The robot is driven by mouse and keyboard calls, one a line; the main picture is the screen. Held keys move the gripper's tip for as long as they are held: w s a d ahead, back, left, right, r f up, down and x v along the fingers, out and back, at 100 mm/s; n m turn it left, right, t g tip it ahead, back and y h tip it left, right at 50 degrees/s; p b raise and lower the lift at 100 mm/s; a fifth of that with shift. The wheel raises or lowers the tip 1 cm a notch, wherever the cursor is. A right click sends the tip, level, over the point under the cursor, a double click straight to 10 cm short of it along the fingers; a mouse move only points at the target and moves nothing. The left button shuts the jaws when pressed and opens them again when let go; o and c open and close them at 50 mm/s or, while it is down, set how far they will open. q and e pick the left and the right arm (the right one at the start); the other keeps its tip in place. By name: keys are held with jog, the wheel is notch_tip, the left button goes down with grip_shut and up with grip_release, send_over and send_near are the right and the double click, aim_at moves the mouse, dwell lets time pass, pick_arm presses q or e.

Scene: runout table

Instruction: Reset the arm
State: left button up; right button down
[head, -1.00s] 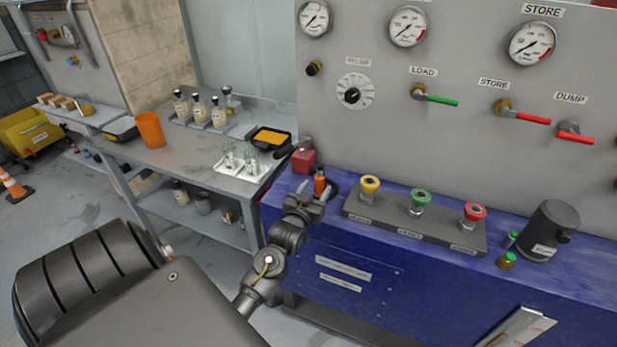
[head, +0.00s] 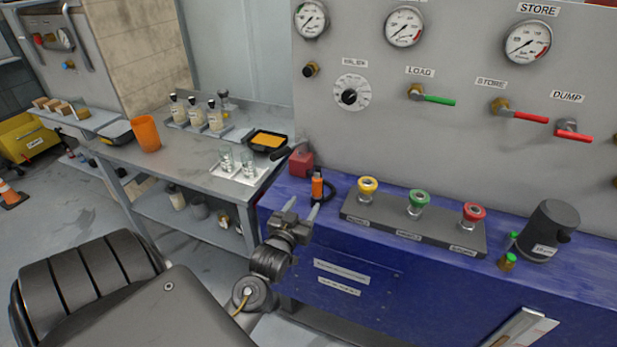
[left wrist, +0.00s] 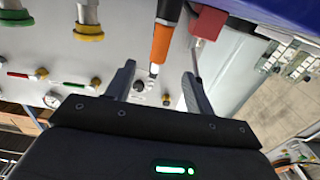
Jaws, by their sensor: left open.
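My left gripper (head: 303,211) is open and empty in front of the left end of the blue bench (head: 430,240). Its two fingers point up toward an orange and black handheld tool (head: 317,187) that stands at the bench's left end. In the left wrist view the open fingers (left wrist: 160,82) show with the orange tool (left wrist: 162,42) beyond them, apart from both fingers. My right gripper is not in view.
A red block (head: 301,160) sits behind the tool. A button box (head: 413,228) with yellow, green and red knobs stands to the right, then a dark mug (head: 547,230). A side table (head: 185,155) holds an orange cup (head: 146,134), bottles and glasses.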

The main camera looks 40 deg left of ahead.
pick_arm(q)
jog(key=s+d+f+m+g+h, duration=0.35)
jog(key=s+d+f+g, duration=0.25)
jog(key=s+d+f, duration=0.35)
jog(key=s+d+f+m+g+h, duration=0.1)
jog(key=s+d+f+g, duration=0.1)
jog(key=s+d+g, duration=0.35)
jog(key=s+d+f+m+g+h, duration=0.1)
jog(key=s+d+g+h, duration=0.1)
jog(key=s, duration=0.7)
notch_tip(320, 180, down, 26)
jog(key=s+g, duration=0.1)
jog(key=s, duration=0.1)
jog(key=s+a+f+g, duration=0.1)
jog(key=s+a+f, duration=0.1)
jog(key=s+f, duration=1.4)
jog(key=shift+s+a+m+y, duration=0.2)
jog(key=shift+s+m+y, duration=0.15)
jog(key=shift+s, duration=0.05)
jog(key=shift+g, duration=0.25)
